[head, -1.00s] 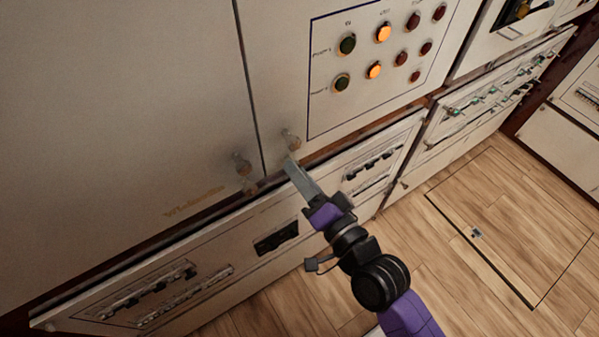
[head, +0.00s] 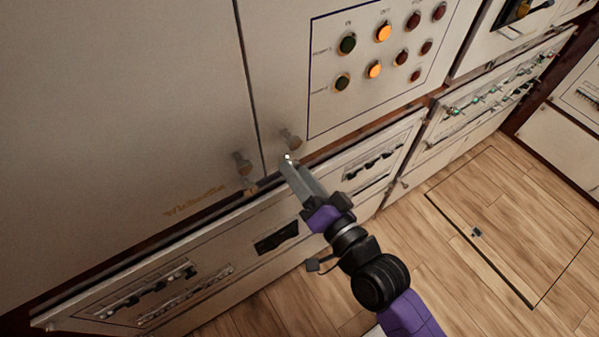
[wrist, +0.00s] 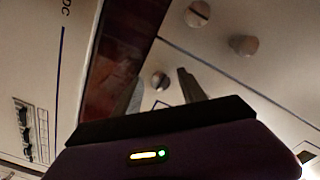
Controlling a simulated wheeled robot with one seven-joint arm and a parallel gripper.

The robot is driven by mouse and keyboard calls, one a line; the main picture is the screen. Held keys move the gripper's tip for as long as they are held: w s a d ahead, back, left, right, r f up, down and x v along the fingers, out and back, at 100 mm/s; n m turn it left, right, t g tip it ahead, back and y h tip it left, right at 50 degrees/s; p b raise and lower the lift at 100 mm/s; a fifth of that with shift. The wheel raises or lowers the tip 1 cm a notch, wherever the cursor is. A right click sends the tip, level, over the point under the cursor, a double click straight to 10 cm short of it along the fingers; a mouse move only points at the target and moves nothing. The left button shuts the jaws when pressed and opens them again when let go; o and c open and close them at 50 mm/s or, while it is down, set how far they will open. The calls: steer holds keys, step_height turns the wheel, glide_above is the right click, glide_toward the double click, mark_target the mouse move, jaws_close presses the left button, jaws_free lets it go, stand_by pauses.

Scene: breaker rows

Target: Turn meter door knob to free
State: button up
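In the head view one pale round knob (head: 291,139) sits at the lower left corner of the door with the lamps (head: 420,105). Two more knobs, an upper one (head: 240,162) and a lower one (head: 250,185), sit left of the door seam on the plain door (head: 140,90). No readable label tells which is the meter door knob. My gripper (head: 291,168) points at the lamp door's knob from just below. In the wrist view that knob (wrist: 160,80) appears between the two spread fingers, seemingly apart from both. The plain door's knobs (wrist: 197,13) (wrist: 243,45) lie beyond the seam.
Below the doors a breaker panel (head: 330,215) juts out beneath a brown gap, close under my gripper. Another breaker row (head: 480,105) stands to the right. The wooden floor (head: 400,255) is open, with a hatch outline (head: 515,225).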

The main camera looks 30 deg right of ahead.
steer(key=s+b, duration=0.1)
steer(key=s, duration=0.6)
steer(key=shift+s+b, duration=0.4)
stand_by(0.6)
steer(key=s+n+g, duration=0.3)
steer(key=s+n, duration=0.7)
steer(key=s, duration=0.9)
steer(key=shift+f, duration=0.3)
